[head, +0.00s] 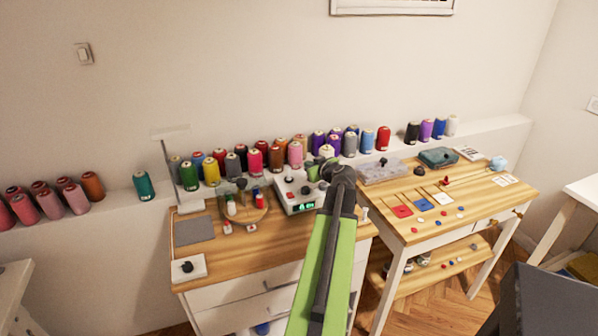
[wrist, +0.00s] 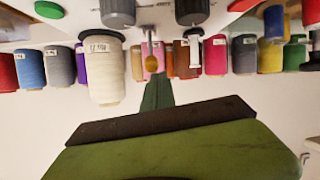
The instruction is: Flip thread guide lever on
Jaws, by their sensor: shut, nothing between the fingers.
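In the head view my gripper (head: 318,170) is over the machine's back right, and my arm hides the lever.
A white thread spool (wrist: 104,72) stands close by in the wrist view. Several coloured spools line the wall ledge (head: 115,210) behind. A round tray (head: 262,214) with small spools is left of the machine; a clear organiser box (head: 385,173) is to the right.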

